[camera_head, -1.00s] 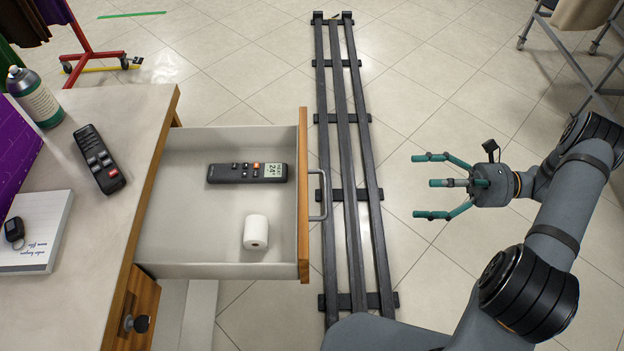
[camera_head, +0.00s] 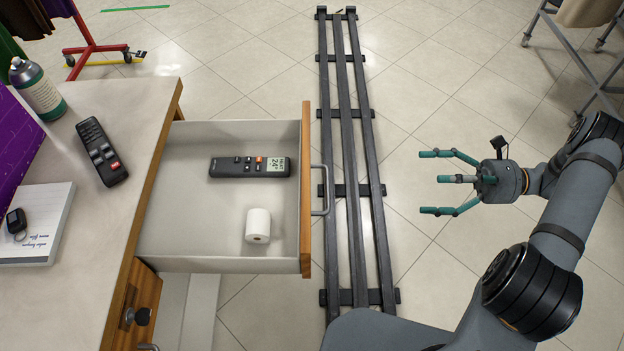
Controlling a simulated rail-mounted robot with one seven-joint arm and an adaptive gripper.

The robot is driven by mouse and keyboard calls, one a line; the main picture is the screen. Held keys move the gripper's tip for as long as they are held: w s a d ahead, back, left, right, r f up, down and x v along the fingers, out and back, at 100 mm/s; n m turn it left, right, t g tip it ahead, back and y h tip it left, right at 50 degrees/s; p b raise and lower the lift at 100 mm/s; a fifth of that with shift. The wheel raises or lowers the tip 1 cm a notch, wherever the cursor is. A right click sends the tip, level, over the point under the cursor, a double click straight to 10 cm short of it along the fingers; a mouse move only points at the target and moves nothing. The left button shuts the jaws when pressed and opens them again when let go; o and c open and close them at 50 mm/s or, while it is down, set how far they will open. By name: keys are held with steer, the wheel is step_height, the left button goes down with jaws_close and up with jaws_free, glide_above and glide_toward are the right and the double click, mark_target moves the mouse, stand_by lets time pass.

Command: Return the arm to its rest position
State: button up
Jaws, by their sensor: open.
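My gripper (camera_head: 436,181) is at the right of the picture, over the tiled floor. Its teal fingers are spread open and point left, with nothing between them. My grey arm is bent at the right side, clear of the counter and of the drawer.
An open drawer (camera_head: 147,263) juts from the counter (camera_head: 90,290) at left. It holds a dark remote (camera_head: 225,167) and a white roll (camera_head: 258,225). A second remote (camera_head: 101,152), a spray can (camera_head: 37,91), a notepad (camera_head: 45,205) and a key fob (camera_head: 16,221) lie or stand on the counter. Dark floor rails (camera_head: 345,120) run beside the drawer.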

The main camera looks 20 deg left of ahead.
steer(key=b+v, duration=0.2)
steer(key=v, duration=0.6)
steer(key=shift+b, duration=0.3)
steer(key=shift+d, duration=0.15)
